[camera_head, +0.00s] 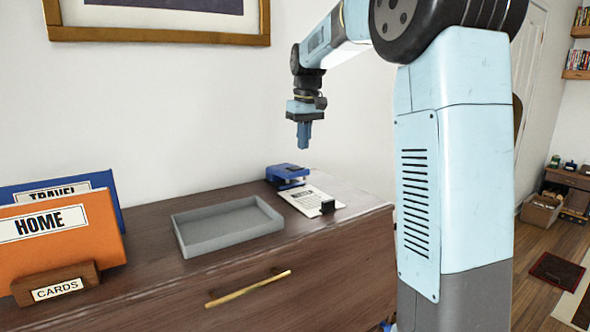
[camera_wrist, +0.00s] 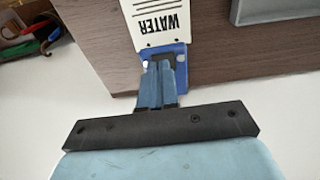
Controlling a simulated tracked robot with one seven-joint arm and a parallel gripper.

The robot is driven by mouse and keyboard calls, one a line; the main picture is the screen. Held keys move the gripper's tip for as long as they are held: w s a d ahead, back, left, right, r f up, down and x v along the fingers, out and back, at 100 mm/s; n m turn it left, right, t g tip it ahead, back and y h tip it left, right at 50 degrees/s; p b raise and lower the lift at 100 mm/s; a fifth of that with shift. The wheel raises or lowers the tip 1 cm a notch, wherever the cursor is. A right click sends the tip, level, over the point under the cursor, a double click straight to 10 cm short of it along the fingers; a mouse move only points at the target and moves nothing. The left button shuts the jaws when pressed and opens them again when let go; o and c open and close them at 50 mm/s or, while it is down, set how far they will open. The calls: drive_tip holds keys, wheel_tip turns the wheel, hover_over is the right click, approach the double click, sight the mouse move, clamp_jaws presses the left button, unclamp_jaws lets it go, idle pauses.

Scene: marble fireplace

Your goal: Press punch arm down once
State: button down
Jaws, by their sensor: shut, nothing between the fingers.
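The blue hole punch (camera_head: 287,175) stands on the dresser top at the back, close to the wall. A white card (camera_head: 306,197) lies with its far end at the punch, and a black block sits on its near end.
A grey tray (camera_head: 228,226) lies on the dresser left of the card. An orange HOME folder (camera_head: 62,240) and a blue TRAVEL folder (camera_head: 112,188) stand in a wooden CARDS holder (camera_head: 58,284) at far left. The wall is close behind the punch.

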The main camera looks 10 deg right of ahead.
wheel_tip(320, 180, up, 6)
drive_tip(key=shift+s, duration=0.2)
drive_tip(key=shift+d, duration=0.1)
idle(0.6)
drive_tip(key=s+f+m+t, duration=0.2)
drive_tip(key=s+f, duration=0.1)
drive_tip(key=s, duration=1.5)
drive_tip(key=s+f+t, duration=0.1)
drive_tip(key=s+f, duration=0.4)
drive_tip(key=s, duration=0.3)
drive_tip(key=s+f+m+t, duration=0.1)
drive_tip(key=s+f, duration=0.4)
drive_tip(key=s, duration=0.3)
drive_tip(key=shift+d+f+m, duration=0.3)
drive_tip(key=shift+f, duration=0.1)
drive_tip(key=c, duration=1.8)
unclamp_jaws()
